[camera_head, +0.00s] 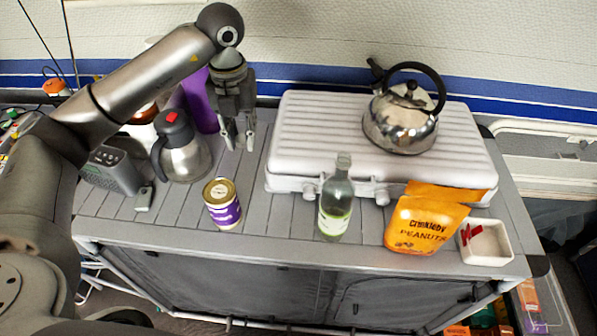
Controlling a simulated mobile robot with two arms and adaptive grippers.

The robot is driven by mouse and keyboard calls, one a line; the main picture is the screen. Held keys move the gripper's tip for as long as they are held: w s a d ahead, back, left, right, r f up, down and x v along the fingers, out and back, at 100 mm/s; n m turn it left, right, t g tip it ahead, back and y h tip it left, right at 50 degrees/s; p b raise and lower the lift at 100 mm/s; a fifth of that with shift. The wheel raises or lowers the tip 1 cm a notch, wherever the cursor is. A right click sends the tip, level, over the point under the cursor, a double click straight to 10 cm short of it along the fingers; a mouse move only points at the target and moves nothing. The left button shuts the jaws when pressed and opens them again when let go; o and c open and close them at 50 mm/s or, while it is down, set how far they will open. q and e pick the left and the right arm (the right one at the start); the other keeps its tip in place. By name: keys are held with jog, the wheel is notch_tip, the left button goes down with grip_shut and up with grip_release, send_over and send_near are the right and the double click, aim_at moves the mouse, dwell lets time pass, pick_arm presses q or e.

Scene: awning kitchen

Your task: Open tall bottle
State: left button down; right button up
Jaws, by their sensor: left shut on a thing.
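A tall purple bottle-like thing (199,103) stands at the back left of the table, partly hidden behind my left arm and the steel jug. A green glass bottle (335,205) with a pale label stands upright at the front, before the white stove. My left gripper (239,143) points down just right of the purple thing, behind the small can and clear of the green bottle. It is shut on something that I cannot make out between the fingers. My right gripper is not in view.
A steel jug (181,150), a purple-labelled can (222,205) and a grey box (112,170) stand at left. A kettle (400,125) sits on the white stove (320,130). An orange peanut bag (425,222) and a white dish (485,242) are at right.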

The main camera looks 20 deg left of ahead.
aim_at(250, 193)
pick_arm(q)
jog(key=n, duration=0.2)
jog(key=a+f+n, duration=0.1)
jog(key=n, duration=0.1)
jog(key=shift+w+a, duration=0.15)
jog(key=shift+w, duration=0.05)
jog(key=shift+f, duration=0.25)
notch_tip(250, 193, down, 16)
jog(key=shift+f+p, duration=0.25)
jog(key=shift+p, duration=0.9)
jog(key=shift+f, duration=0.45)
jog(key=shift+f, duration=0.1)
jog(key=shift+f, duration=0.15)
jog(key=c, duration=1.5)
grip_release()
jog(key=shift+r, duration=0.2)
